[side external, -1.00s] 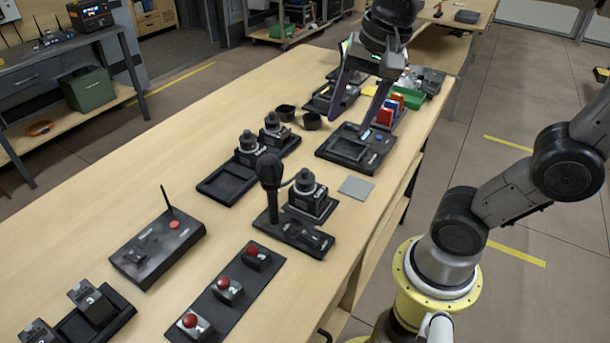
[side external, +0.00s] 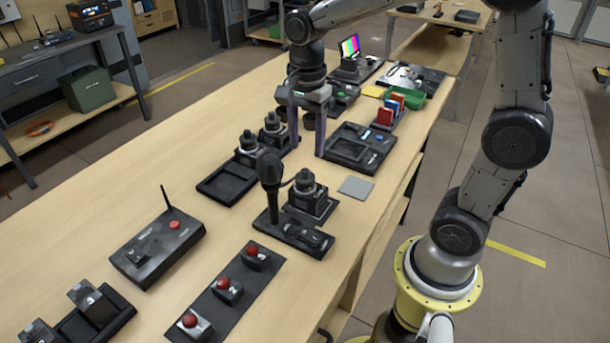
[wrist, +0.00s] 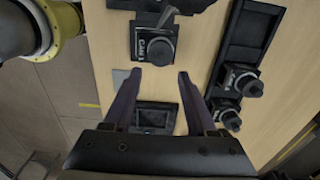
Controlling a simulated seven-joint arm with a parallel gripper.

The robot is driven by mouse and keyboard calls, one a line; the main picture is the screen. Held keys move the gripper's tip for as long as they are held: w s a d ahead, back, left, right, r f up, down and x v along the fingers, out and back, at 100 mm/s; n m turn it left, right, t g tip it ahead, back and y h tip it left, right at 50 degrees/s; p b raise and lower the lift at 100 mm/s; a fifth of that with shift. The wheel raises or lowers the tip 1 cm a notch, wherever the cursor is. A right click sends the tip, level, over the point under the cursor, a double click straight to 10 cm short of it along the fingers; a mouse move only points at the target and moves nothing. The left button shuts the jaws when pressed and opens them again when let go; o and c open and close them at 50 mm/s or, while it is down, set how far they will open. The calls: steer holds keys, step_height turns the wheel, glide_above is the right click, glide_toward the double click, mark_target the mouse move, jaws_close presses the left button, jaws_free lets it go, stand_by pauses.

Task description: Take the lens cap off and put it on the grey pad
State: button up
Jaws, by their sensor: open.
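A black camera (side external: 311,201) stands lens up on a dark base, with a dark round cap-like top (side external: 305,180). It also shows near the top of the wrist view (wrist: 152,46), with "CAM" lettering on it. The flat grey pad (side external: 356,188) lies bare on the table right of this camera; part of it shows in the wrist view (wrist: 119,78), beside the left finger. My gripper (side external: 306,150) is open and empty above the table, behind the camera. In the wrist view its fingertips (wrist: 158,74) are apart, just below the camera in the picture.
Two similar cameras (side external: 248,150) (side external: 272,128) stand on a black tray to the left. A microphone (side external: 270,178) rises close beside the near camera. A black panel with a screen (side external: 365,152) lies right of my fingers. Bare table lies left of the tray.

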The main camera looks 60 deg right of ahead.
mark_target(305, 170)
steer(key=shift+a+f, duration=0.15)
steer(key=shift+f, duration=1.35)
steer(key=shift+a+f, duration=0.1)
steer(key=shift+f, duration=1.4)
jaws_close()
